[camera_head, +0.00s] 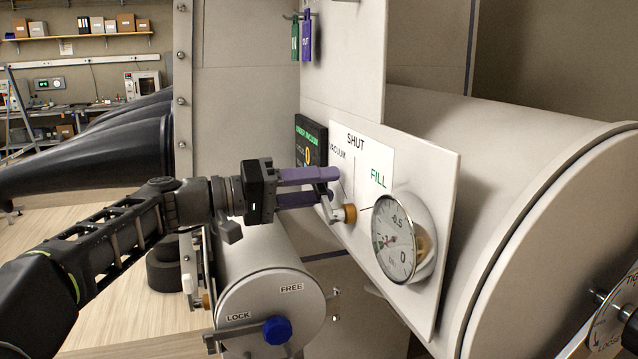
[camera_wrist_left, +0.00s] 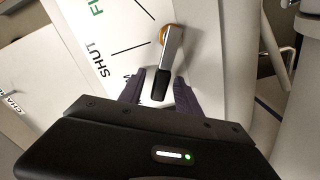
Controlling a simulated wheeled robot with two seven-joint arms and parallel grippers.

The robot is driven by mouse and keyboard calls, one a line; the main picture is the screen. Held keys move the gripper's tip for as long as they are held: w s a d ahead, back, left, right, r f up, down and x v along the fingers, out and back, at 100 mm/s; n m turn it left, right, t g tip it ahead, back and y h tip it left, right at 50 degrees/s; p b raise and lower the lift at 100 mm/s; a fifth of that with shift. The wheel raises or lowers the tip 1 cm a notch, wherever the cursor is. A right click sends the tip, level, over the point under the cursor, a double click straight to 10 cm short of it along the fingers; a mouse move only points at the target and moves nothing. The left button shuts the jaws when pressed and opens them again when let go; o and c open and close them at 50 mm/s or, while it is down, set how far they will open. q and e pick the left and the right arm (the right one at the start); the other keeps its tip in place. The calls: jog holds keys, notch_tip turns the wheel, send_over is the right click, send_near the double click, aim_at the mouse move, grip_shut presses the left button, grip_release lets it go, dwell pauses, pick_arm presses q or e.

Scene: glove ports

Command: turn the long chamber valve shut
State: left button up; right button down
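The long chamber valve is a chrome lever with a brass hub (camera_head: 348,213) on a white panel marked VACUUM, SHUT and FILL. In the left wrist view the lever (camera_wrist_left: 172,48) points down, toward the partly hidden VACUUM label and away from the SHUT line. Its dark grip (camera_wrist_left: 160,84) lies between the purple fingers of my left gripper (camera_head: 312,187). The fingers stand apart, one on each side of the grip, with narrow gaps; firm contact does not show. My right gripper is not in view.
A round gauge (camera_head: 397,238) sits just right of the valve, and a dark display (camera_head: 310,142) is left of it. A small chamber with a blue knob (camera_head: 277,330) is below. Two tags (camera_head: 307,38) hang above. Black gloves (camera_head: 90,150) stick out at left.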

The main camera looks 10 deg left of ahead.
pick_arm(q)
grip_shut()
dwell(0.4)
dwell(1.0)
